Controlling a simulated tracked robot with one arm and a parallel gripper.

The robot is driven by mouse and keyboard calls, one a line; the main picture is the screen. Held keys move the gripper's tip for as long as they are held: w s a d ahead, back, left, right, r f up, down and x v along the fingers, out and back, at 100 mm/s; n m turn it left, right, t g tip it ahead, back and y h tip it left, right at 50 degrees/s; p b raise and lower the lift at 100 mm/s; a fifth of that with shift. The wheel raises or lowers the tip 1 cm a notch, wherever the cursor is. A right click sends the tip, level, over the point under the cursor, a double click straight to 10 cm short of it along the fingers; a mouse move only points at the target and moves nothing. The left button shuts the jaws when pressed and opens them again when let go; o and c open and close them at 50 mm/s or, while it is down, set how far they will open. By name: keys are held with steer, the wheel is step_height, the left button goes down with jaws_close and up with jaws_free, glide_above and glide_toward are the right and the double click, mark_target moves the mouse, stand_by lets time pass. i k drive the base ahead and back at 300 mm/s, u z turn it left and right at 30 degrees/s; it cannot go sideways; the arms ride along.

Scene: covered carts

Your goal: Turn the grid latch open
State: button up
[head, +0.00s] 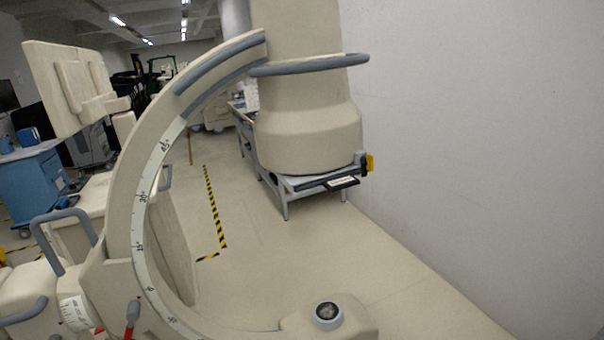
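A large cream C-arm machine fills the left and middle of the head view. Its curved arm (122,210) carries a degree scale and ends at the top in a thick cylinder (310,130) with a grey ring handle (310,66). At the lower end is a cream housing (350,325) with a dark round disc in a grey ring (327,313). I cannot make out any part that is clearly the grid latch. My gripper is not in view.
A red-handled lever (132,318) and grey handles (62,225) stick out at lower left. A grey metal table (285,203) stands behind the cylinder. A blue cabinet (35,185) is far left. A white wall (480,150) bounds the right; the floor (330,255) before it is clear.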

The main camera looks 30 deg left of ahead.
mark_target(367, 161)
steer(key=z, duration=1.45)
steer(key=i, duration=1.45)
steer(key=u, duration=2.05)
